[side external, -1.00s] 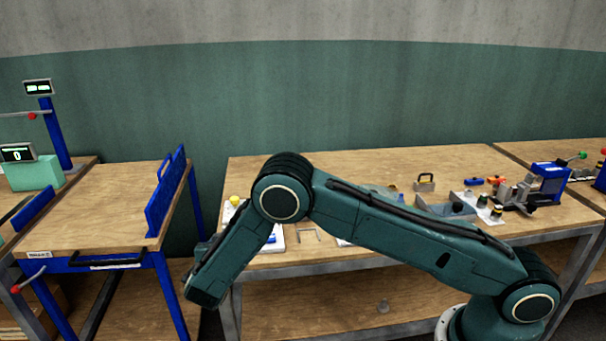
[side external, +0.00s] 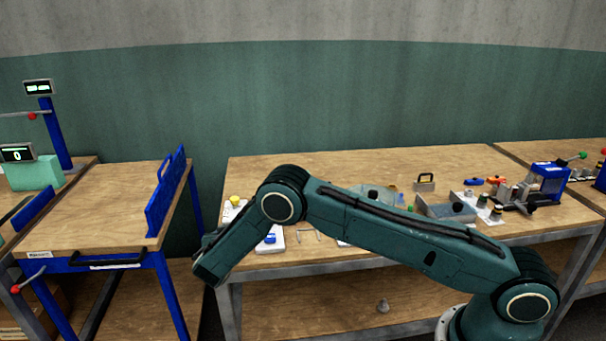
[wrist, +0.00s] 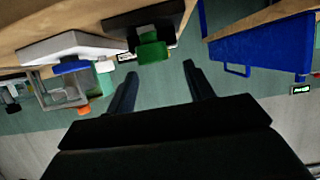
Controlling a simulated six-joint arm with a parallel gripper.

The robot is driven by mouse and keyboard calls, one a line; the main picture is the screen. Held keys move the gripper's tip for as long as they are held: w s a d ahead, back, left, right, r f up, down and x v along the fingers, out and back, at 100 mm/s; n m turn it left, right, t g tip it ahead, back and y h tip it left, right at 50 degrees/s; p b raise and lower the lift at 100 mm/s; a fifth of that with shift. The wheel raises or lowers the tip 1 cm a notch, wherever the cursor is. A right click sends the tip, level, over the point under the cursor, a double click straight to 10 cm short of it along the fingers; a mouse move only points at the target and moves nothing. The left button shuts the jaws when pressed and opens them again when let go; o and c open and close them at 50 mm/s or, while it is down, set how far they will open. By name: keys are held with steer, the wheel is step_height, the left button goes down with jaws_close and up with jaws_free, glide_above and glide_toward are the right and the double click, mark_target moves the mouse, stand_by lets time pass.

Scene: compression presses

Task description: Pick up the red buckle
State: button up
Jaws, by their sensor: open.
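A small orange-red piece (side external: 496,181) lies toward the back right of the long wooden table in the side view, beside a small blue piece (side external: 474,182). It may be the red buckle, but it is too small to tell its shape. In the wrist view my gripper (wrist: 161,78) is open, with its two fingers apart and nothing between them. In the side view the end of my arm hangs at the table's left end, far from the orange-red piece, and the fingers cannot be made out. A small orange thing (wrist: 83,109) shows in the wrist view, unclear.
A blue press (side external: 549,178) with a green-knobbed lever stands right of the orange-red piece. A grey bin (side external: 432,211) and a padlock-like block (side external: 425,183) are nearby. A blue-framed bench (side external: 95,215) stands left, across a gap. Bare wood lies along the table's back.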

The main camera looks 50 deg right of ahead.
steer(key=shift+w+d, duration=0.1)
steer(key=shift+d, duration=0.05)
steer(key=shift+x, duration=2.55)
steer(key=c, duration=1)
